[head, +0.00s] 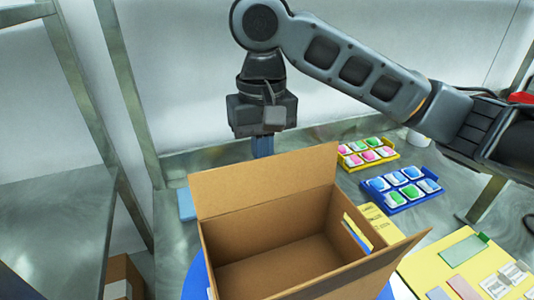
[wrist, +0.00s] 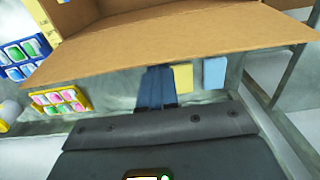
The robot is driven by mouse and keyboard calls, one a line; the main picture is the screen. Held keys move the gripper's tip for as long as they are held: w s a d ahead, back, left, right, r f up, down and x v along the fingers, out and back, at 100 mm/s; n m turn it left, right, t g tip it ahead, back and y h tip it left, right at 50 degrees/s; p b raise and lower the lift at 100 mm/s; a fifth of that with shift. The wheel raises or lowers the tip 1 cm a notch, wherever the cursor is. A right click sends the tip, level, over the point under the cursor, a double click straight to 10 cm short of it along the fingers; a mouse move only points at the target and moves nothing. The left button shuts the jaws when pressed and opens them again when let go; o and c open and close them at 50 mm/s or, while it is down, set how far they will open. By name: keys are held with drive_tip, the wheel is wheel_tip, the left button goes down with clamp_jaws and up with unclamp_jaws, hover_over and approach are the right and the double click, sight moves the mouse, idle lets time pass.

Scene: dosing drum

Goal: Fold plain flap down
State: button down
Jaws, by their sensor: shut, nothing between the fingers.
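An open brown cardboard box (head: 270,250) shows in the head view. Its plain far flap (head: 265,182) stands up and leans outward; the flap also spans the wrist view (wrist: 170,45). Another flap (head: 365,272) sticks out at the near right. My gripper (head: 262,147) is behind the far flap, pointing down, with its blue fingers shut and empty. In the wrist view the fingers (wrist: 156,84) reach the flap's edge, and their tips are hidden. I cannot tell whether they touch the flap.
A blue round surface (head: 194,278) shows beneath the box. A yellow tray (head: 388,158) and a blue tray (head: 397,206) of colored packs lie to the right. A yellow board (head: 425,270) with cards is at the near right. A metal post (head: 130,100) stands left.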

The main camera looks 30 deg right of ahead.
idle(0.3)
drive_tip(key=shift+s+a+r+p, duration=0.1)
drive_tip(key=shift+s+a+p, duration=0.05)
drive_tip(key=shift+s+p, duration=0.4)
drive_tip(key=shift+s+a+p, duration=0.1)
drive_tip(key=shift+s+p, duration=0.25)
drive_tip(key=shift+s, duration=0.35)
drive_tip(key=s+p, duration=0.1)
drive_tip(key=s, duration=0.2)
drive_tip(key=s+a+p, duration=0.1)
drive_tip(key=s, duration=0.1)
drive_tip(key=shift+s+p, duration=0.4)
drive_tip(key=shift+f, duration=0.2)
